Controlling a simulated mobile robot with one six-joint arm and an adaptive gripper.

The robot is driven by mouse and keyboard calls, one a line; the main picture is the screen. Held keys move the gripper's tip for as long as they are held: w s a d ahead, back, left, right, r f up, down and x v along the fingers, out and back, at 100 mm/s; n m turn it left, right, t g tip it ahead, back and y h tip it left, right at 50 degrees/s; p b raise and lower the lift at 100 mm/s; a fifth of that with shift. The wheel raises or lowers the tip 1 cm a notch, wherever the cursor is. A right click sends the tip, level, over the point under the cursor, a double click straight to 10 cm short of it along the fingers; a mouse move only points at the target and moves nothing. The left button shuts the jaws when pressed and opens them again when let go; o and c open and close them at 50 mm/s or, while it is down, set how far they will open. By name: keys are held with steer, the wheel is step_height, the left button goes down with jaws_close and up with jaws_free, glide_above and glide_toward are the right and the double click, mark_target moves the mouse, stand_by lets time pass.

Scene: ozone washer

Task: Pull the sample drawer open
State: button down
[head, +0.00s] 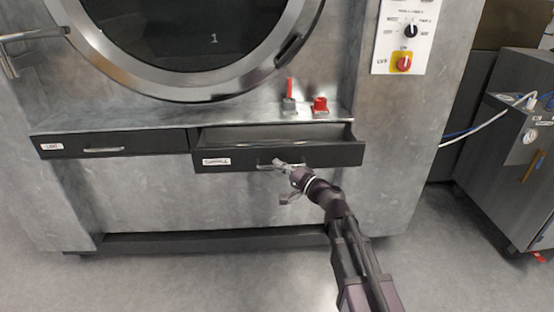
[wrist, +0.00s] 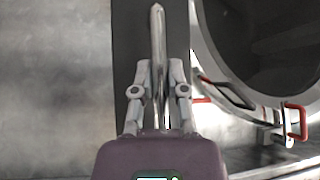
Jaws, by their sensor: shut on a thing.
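The sample drawer (head: 338,154) is the dark drawer with a white label on the right of the washer's front, in the head view. It stands partly open, its inside showing above the front panel. Its metal bar handle (wrist: 158,40) runs up the middle of the wrist view. My gripper (head: 279,163) is at the drawer front, shut on the handle, with a finger on each side of the bar in the wrist view (wrist: 159,68). The gripper hides part of the handle in the head view.
A second drawer (head: 130,145) on the left is closed. The round washer door (head: 90,45) is above. Red valve handles (head: 320,104) stand on the ledge over the sample drawer. A control panel (head: 405,35) and a grey cabinet (head: 505,150) are at right. The floor in front is clear.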

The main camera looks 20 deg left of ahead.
steer(key=shift+s+d, duration=0.3)
steer(key=shift+s, duration=0.45)
steer(key=c, duration=0.6)
jaws_free()
steer(key=shift+c, duration=0.2)
steer(key=shift+s, duration=0.1)
